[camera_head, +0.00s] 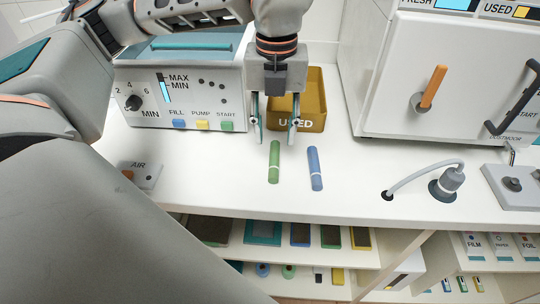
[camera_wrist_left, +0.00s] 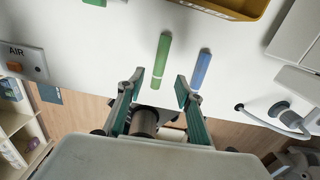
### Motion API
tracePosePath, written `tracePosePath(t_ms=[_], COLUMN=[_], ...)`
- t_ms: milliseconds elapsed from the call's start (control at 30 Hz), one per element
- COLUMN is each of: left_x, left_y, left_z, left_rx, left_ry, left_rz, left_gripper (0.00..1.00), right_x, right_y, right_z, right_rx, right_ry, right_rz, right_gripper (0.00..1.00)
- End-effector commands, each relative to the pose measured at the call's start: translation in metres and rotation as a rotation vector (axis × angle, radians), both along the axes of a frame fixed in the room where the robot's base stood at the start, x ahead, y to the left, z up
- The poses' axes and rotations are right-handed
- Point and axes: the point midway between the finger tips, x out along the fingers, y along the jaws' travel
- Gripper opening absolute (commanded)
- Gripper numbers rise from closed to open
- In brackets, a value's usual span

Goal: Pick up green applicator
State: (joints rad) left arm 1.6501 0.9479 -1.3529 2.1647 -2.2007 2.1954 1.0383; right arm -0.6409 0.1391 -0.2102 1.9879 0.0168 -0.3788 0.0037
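The green applicator (camera_head: 274,164) lies on the white counter, with a pale band near its near end. My left gripper (camera_head: 275,139) is open and empty, above the counter at the far end of the applicator. In the left wrist view the green applicator (camera_wrist_left: 162,58) shows in line with the gap between the open fingers (camera_wrist_left: 160,84), and its near end reaches the gap. I cannot tell the exact height of the fingers above it. My right gripper is in neither view.
A blue applicator (camera_head: 315,168) lies close to the right of the green one. A yellow bin marked USED (camera_head: 309,124) stands behind. A control box (camera_head: 190,110) is at the left and a white machine (camera_head: 400,75) at the right. A hose fitting (camera_head: 447,184) stands on the counter's right.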

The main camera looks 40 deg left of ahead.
Motion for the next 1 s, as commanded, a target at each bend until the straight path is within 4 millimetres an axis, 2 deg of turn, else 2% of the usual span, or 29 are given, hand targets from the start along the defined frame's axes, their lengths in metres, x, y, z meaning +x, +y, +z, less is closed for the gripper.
tracePosePath(t_ms=[100,367,600,867,1000], left_x=[-0.001,-0.003,-0.004,-0.004,-0.004], left_y=[0.000,0.000,-0.001,-0.001,-0.001], left_z=[-0.015,-0.036,-0.070,-0.073,-0.073], left_rx=[0.001,0.000,-0.002,-0.002,-0.002], left_ry=[0.006,0.006,0.006,0.003,0.003], left_rz=[0.001,-0.002,-0.002,-0.003,-0.003], left_gripper=[0.35,0.35,0.35,0.35,0.02], right_x=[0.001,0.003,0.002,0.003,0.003], right_y=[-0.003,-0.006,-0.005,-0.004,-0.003], right_z=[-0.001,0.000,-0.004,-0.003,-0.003], right_rx=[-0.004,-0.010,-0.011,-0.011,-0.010], right_ry=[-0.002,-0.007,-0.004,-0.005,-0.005], right_rz=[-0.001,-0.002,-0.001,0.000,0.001], right_gripper=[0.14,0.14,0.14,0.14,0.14])
